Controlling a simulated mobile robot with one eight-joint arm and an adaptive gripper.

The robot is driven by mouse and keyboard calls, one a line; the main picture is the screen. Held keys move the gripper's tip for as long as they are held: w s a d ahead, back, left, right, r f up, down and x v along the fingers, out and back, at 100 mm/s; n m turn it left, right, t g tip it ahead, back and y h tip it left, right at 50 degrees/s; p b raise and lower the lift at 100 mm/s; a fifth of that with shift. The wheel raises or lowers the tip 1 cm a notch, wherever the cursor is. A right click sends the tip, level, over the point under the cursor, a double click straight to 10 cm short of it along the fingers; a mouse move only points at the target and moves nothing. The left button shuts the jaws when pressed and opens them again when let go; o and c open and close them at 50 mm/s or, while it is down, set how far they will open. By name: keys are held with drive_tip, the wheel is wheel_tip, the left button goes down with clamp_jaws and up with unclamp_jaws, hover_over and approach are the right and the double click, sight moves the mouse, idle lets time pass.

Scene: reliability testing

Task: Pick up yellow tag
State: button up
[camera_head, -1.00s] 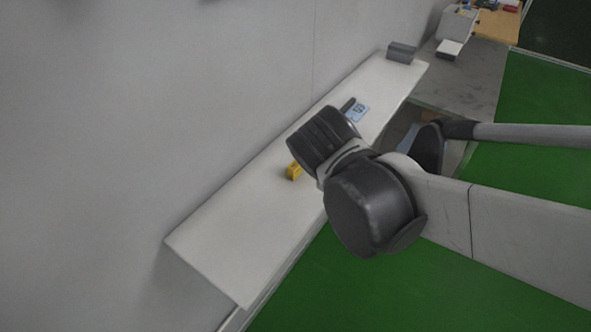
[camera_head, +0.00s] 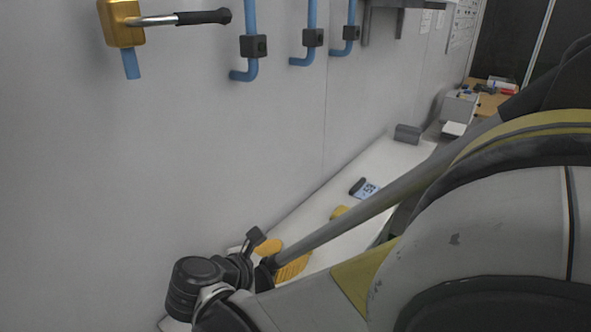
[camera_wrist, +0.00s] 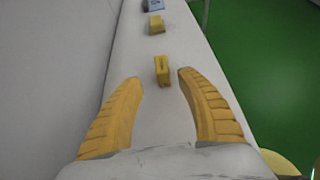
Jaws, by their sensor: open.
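Two small yellow pieces lie on the white shelf in the wrist view; I cannot tell which is the yellow tag. The nearer yellow block (camera_wrist: 162,70) has a dark slot in its face and sits just beyond and between my fingertips, apart from them. The farther yellow block (camera_wrist: 156,24) lies behind it along the shelf. In the head view one yellow piece (camera_head: 338,212) shows, partly covered by my arm. My gripper (camera_wrist: 160,77) has two ribbed yellow fingers, spread open and empty; it also shows in the head view (camera_head: 281,255), low left over the shelf.
The narrow white shelf (camera_head: 350,200) runs along a grey wall. A blue-white device (camera_head: 364,189) with a display lies farther along it, and a grey block (camera_head: 407,133) stands at its far end. Blue pipes (camera_head: 251,40) and a yellow valve (camera_head: 122,24) are on the wall.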

drive_tip(key=b+x, duration=0.2)
drive_tip(key=x, duration=0.4)
drive_tip(key=shift+w+d+f+b, duration=0.1)
drive_tip(key=shift+d+f+b, duration=0.1)
drive_tip(key=shift+d+b, duration=0.15)
clamp_jaws()
